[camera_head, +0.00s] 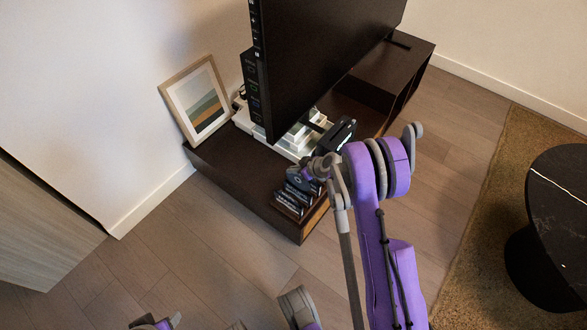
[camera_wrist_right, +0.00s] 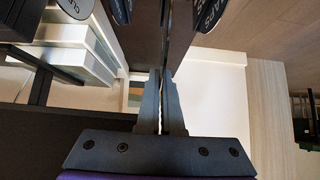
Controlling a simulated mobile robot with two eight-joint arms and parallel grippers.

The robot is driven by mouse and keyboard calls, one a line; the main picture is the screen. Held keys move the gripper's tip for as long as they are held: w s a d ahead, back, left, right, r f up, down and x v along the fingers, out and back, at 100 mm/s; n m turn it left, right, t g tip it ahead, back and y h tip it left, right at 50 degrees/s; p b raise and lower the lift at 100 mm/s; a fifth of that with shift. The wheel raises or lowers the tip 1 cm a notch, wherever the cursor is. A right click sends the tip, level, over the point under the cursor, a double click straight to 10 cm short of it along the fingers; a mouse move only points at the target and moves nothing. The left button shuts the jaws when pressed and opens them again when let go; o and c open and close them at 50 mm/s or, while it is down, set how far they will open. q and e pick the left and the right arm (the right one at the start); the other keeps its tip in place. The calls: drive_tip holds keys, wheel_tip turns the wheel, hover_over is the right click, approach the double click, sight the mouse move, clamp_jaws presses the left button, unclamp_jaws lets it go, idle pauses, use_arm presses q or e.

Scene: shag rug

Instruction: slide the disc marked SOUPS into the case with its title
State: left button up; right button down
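In the head view several black cases with white lettering (camera_head: 289,201) are stacked or lined up on the near end of the dark TV cabinet; their titles are too small to read. My right gripper (camera_head: 309,170) is just above and behind them. In the right wrist view its two fingers (camera_wrist_right: 162,75) are almost together, with a thin dark line between them; whether this is a disc edge is unclear. Dark rounded labels with white letters (camera_wrist_right: 208,14) show at the top, cut off. I cannot make out the SOUPS disc. My left gripper (camera_head: 156,322) is at the bottom edge, mostly cut off.
A large black television (camera_head: 325,60) stands over the dark cabinet (camera_head: 235,172). White books or boxes (camera_head: 290,143), a black item (camera_head: 340,134) and a framed picture (camera_head: 198,100) are close by. A round black table (camera_head: 560,215) stands right on a brown rug (camera_head: 490,220).

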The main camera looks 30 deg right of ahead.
sight(310, 185)
drive_tip(key=shift+f+b, duration=0.4)
drive_tip(key=shift+f, duration=0.15)
drive_tip(key=shift+f+b, duration=0.45)
drive_tip(key=shift+f, duration=0.75)
drive_tip(key=shift+f, duration=2.4)
drive_tip(key=c, duration=1)
unclamp_jaws()
drive_tip(key=shift+r, duration=0.1)
drive_tip(key=p+v, duration=0.2)
drive_tip(key=v, duration=0.8)
drive_tip(key=shift+s+d+r+p, duration=0.1)
drive_tip(key=shift+s+r+p, duration=0.2)
drive_tip(key=shift+p, duration=0.1)
